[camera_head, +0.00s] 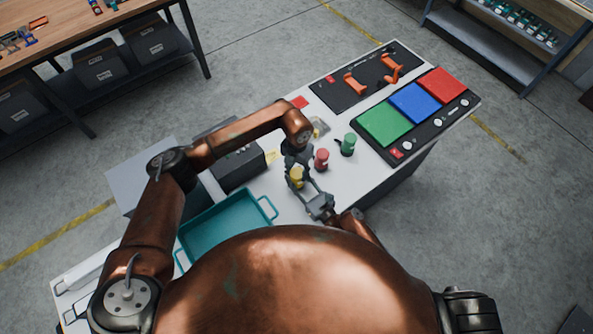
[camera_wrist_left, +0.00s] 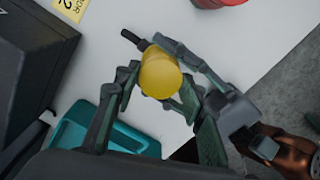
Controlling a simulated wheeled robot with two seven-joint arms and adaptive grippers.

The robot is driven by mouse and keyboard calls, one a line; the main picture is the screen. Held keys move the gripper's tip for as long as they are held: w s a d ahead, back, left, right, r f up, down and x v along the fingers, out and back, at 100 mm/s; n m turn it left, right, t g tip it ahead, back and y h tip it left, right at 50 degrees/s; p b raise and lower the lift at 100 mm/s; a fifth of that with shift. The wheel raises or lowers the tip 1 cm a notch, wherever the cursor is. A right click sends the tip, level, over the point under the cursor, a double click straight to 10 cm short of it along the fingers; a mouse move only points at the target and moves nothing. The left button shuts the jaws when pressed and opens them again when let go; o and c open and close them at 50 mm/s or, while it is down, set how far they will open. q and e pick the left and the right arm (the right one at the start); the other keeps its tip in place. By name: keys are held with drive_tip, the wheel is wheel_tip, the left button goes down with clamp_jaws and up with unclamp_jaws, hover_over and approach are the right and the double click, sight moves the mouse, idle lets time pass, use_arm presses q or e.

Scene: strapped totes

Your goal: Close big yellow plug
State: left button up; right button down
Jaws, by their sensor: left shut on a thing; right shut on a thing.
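The big yellow plug (camera_head: 297,178) stands on the white table top in front of me. In the left wrist view it shows as a yellow cylinder (camera_wrist_left: 160,73) with a dark piece sticking out at its upper left. My left gripper (camera_head: 296,171) comes from above and is shut on the plug, with its fingers (camera_wrist_left: 158,88) on either side. My right gripper (camera_head: 308,190) reaches in from the near right and is shut on the plug too; one of its fingers lies along the plug's upper right side in the wrist view. The fingers hide part of the plug.
A red plug (camera_head: 321,160) and a green plug (camera_head: 347,145) stand close by on the right. A teal tray (camera_head: 215,222) is at the near left, a dark box (camera_head: 238,166) behind it. A panel with green, blue and red pads (camera_head: 414,106) lies at the far right.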

use_arm(q)
drive_tip(key=shift+c, duration=0.7)
drive_tip(key=o, duration=1.4)
wheel_tip(320, 180, up, 12)
drive_tip(key=shift+r, duration=0.1)
use_arm(e)
drive_tip(key=c, duration=1.2)
unclamp_jaws()
drive_tip(key=shift+c, duration=0.2)
drive_tip(key=v, duration=1.2)
